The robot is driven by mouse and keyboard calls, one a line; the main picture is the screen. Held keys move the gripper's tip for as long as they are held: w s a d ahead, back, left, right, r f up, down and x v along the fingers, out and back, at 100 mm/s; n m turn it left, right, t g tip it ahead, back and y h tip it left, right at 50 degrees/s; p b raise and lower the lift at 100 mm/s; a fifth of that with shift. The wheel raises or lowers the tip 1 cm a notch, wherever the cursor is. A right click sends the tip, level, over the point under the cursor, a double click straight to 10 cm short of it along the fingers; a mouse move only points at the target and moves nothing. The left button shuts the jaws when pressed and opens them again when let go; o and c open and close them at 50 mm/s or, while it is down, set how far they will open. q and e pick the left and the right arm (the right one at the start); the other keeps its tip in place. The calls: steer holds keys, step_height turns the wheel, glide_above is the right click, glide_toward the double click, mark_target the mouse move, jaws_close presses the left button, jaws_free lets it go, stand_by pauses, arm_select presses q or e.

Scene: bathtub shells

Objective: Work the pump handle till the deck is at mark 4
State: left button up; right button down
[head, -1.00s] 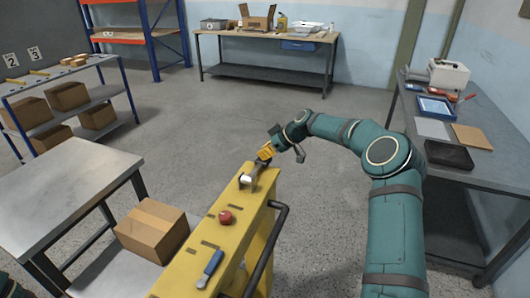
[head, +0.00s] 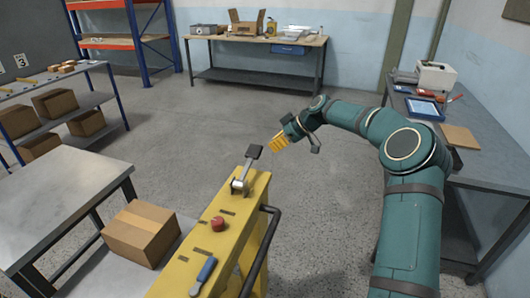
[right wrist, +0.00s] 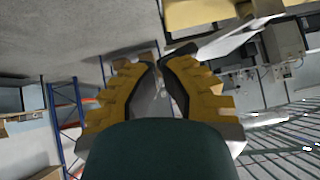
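The pump handle (head: 247,169), a grey lever with a dark end pad, stands tilted up at the far end of a yellow housing (head: 238,215). My right gripper (head: 278,141) is just right of the pad, apart from it. A grey deck (head: 105,278) left of the housing bears a cardboard box (head: 141,233). I cannot see mark 4 or read the deck's height. My left gripper is not in view.
A red knob (head: 217,223) and blue-gripped lever (head: 203,270) sit on the housing, a dark rail (head: 268,245) along its right. A steel table (head: 55,200) stands left, a cluttered bench (head: 470,140) right. Floor beyond is clear. A "3" plate (head: 22,61) is far left.

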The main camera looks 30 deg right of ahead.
steer(key=shift+v, duration=1.35)
steer(key=shift+a+r, duration=0.1)
steer(key=shift+r, duration=0.05)
stand_by(1.8)
steer(key=s+a+r+n+t+h, duration=0.1)
steer(key=s+a+r+t+h, duration=0.1)
steer(key=a+r, duration=0.3)
step_height(320, 180, up, 4)
steer(key=shift+s+f+n, duration=0.1)
steer(key=shift+s+n, duration=0.25)
steer(key=shift+n, duration=0.05)
glide_above(255, 149)
steer(key=s, duration=0.1)
steer(key=f, duration=0.4)
steer(key=a+f, duration=0.1)
steer(key=f, duration=0.1)
steer(key=shift+s+f, duration=0.15)
steer(key=shift+f, duration=0.05)
steer(key=f, duration=0.2)
steer(key=w+f, duration=0.1)
steer(key=shift+d+f+b, duration=0.1)
steer(key=shift+d+b, duration=0.2)
steer(key=shift+b, duration=0.05)
steer(key=shift+w+d+f, duration=0.1)
steer(key=shift+d+f, duration=0.05)
steer(key=shift+f, duration=0.35)
